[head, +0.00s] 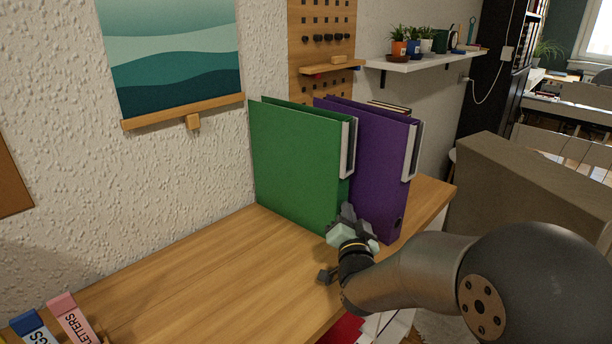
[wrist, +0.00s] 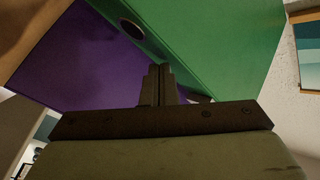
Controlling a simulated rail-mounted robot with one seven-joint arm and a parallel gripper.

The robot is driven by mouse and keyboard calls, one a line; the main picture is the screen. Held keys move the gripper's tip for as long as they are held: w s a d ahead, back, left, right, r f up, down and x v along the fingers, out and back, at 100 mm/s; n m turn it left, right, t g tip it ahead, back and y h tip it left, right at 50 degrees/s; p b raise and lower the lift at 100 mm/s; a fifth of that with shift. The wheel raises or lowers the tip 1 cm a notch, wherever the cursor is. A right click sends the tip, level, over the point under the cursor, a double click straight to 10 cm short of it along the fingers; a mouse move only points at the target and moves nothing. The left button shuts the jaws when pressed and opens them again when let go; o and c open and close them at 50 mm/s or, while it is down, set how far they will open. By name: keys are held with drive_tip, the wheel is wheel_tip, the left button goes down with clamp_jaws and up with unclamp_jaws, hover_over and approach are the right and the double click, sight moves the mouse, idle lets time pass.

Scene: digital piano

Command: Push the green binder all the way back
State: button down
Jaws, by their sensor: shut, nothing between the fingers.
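The green binder (head: 293,165) stands upright on the wooden desk, its rear edge by the textured wall. In the wrist view its green side (wrist: 225,45) fills the upper right, and a darker strip with a round hole shows beside it. My gripper (head: 346,211) is low at the front edge of the green binder and hides its lower front corner. Its fingers (wrist: 161,72) are together with nothing between them, close to the binder; I cannot tell whether they touch it.
A purple binder (head: 378,168) stands upright just right of the green one; its purple side fills the left of the wrist view (wrist: 70,65). Labelled folders (head: 72,318) stand at the near left. A brown panel (head: 530,195) stands right of the desk.

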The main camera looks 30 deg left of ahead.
drive_tip(key=shift+a, duration=0.5)
drive_tip(key=shift+d, duration=0.1)
drive_tip(key=d+b, duration=0.1)
drive_tip(key=d, duration=0.1)
drive_tip(key=s+d+b, duration=0.1)
drive_tip(key=d+b, duration=0.1)
drive_tip(key=shift+d, duration=0.4)
drive_tip(key=shift+d, duration=0.1)
idle(0.5)
